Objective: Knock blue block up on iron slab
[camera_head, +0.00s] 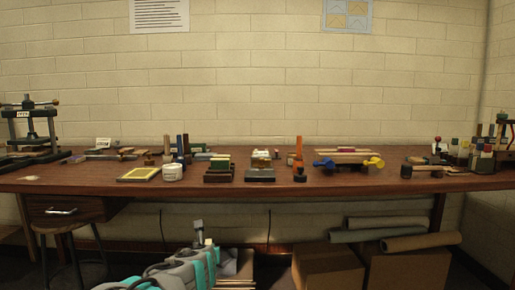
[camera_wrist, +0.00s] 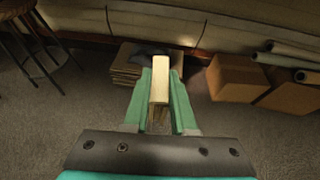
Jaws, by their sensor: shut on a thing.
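My gripper (camera_wrist: 161,98) is shut on a narrow pale block (camera_wrist: 160,80), which stands up between the two green fingers in the wrist view. In the head view my gripper (camera_head: 204,243) is low in front of the bench, below its top. Only a small grey and pale bit of the held block (camera_head: 198,228) shows there, and I cannot make out a blue face.
The brown bench (camera_head: 330,184) carries a white tub (camera_head: 172,173), a yellow-topped frame (camera_head: 139,174), an orange upright (camera_head: 298,150), a wooden rack with blue and yellow knobs (camera_head: 347,160), and a mallet (camera_head: 420,171). Cardboard boxes (camera_head: 400,268) and rolls stand underneath.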

